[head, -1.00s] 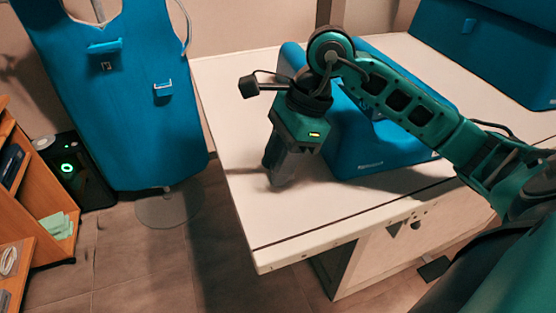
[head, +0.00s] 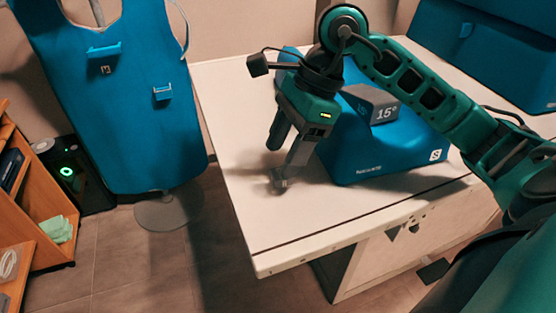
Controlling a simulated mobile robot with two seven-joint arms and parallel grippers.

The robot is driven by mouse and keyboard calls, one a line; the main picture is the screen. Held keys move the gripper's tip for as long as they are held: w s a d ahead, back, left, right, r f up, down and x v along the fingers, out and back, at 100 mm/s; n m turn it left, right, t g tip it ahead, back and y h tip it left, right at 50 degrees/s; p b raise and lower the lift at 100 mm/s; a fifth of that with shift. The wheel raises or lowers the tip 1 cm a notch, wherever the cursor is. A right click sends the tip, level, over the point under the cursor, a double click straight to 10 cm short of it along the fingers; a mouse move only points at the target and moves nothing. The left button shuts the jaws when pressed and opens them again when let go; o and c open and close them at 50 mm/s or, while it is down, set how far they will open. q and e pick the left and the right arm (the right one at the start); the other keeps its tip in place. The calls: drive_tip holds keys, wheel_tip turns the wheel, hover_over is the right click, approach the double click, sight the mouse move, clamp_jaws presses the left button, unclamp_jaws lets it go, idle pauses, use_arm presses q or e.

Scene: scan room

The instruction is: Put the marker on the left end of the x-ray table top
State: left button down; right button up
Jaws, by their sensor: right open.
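The white x-ray table top (head: 225,133) fills the middle of the head view. A small grey object (head: 279,181), which looks like the marker, sits on its left end, fairly near the left edge. My right gripper (head: 282,156) is just above it, pointing down, with its two fingers apart. The fingers appear empty. I cannot tell whether a fingertip still touches the small object, and its details are too small to read. My left gripper is not in view.
A blue block (head: 395,155) stands right of my gripper, with a grey wedge marked 15° (head: 372,103) on it. Another blue block (head: 500,45) is at the back right. A blue apron (head: 110,110) hangs at left. The table's front left is clear.

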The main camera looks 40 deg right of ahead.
use_arm(q)
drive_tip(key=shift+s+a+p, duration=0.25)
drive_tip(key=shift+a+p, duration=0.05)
drive_tip(key=shift+p, duration=0.15)
use_arm(e)
drive_tip(key=v, duration=0.8)
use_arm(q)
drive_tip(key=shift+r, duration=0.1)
